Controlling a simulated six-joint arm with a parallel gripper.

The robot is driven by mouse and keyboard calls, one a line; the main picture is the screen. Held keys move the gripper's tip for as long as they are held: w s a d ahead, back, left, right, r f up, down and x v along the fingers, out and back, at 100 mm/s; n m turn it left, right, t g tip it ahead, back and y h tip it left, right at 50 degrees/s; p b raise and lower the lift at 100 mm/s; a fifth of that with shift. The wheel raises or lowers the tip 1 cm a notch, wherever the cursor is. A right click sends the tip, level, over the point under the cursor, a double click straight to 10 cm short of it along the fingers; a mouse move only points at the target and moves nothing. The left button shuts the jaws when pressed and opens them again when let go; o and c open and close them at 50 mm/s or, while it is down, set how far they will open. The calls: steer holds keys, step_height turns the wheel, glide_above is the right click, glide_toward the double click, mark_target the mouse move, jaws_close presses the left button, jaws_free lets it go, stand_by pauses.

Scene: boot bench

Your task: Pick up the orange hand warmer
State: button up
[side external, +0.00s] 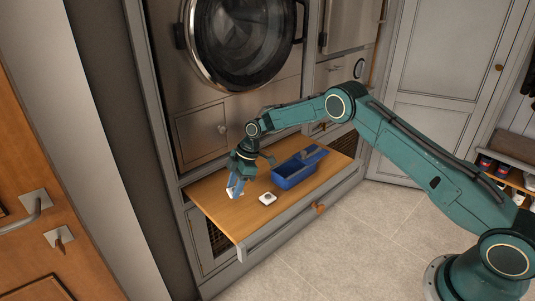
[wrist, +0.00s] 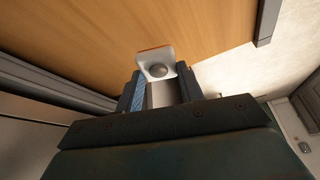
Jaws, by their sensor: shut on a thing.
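My gripper (side external: 236,189) is at the left part of the wooden bench top, pointing down, and shut on a small pale thing. In the wrist view its two fingers (wrist: 161,80) stand on either side of this thing. It is a whitish hand warmer (wrist: 143,60) with a thin orange far edge and a round grey knob, which I take to be the orange hand warmer. Its lower part sits between the fingers. I cannot tell whether it touches the bench top.
A white square piece with a grey round centre (side external: 268,198) lies on the bench top (side external: 222,209), right of my gripper. A blue open bin (side external: 293,177) with something in it stands further right. A round-doored appliance (side external: 240,45) rises behind.

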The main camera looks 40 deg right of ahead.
step_height(320, 180, up, 16)
steer(key=shift+f, duration=0.2)
steer(key=shift+f, duration=0.1)
stand_by(0.7)
steer(key=s+d+f+m+t+h, duration=0.1)
steer(key=d+f+m+h, duration=0.1)
steer(key=d+f+m, duration=0.2)
steer(key=s+d+f+m+t+h, duration=0.1)
steer(key=d+f+m, duration=0.3)
steer(key=d+m, duration=0.6)
steer(key=d+t+h, duration=0.1)
steer(key=d, duration=0.5)
steer(key=shift+s+f+m, duration=0.25)
steer(key=shift+s+m, duration=0.05)
steer(key=shift+s, duration=0.1)
steer(key=shift+f, duration=0.3)
steer(key=shift+f, duration=2.45)
